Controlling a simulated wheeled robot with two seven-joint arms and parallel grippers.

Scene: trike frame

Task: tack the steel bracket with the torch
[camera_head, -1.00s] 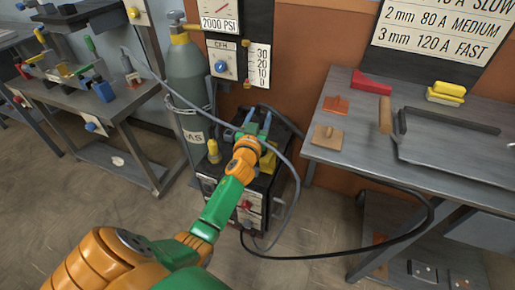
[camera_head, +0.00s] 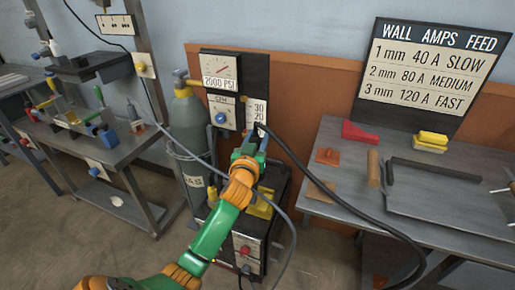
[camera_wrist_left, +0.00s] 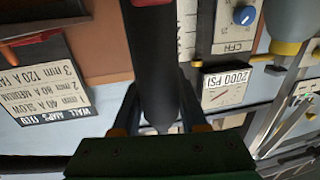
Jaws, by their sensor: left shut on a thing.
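My left gripper (camera_head: 250,147) is shut on a dark, round-bodied tool, which I take to be the torch; it also shows in the left wrist view (camera_wrist_left: 152,60). A thick black cable runs from it down to the right. The gripper is above the black welding machine (camera_head: 255,235), in front of the gauge panel. In the wrist view, the left fingers (camera_wrist_left: 158,115) lie on both sides of the black body. I cannot clearly pick out the steel bracket. A dark bar (camera_head: 440,172) and a grey plate (camera_head: 425,200) lie on the right table. My right gripper is not identifiable.
A gas cylinder (camera_head: 190,125) stands left of the machine. The left bench (camera_head: 95,150) holds a fixture with coloured clamps. The right table (camera_head: 335,150) also carries a red wedge (camera_head: 360,132) and yellow blocks (camera_head: 431,140). The black cable (camera_head: 345,205) crosses the table's left front.

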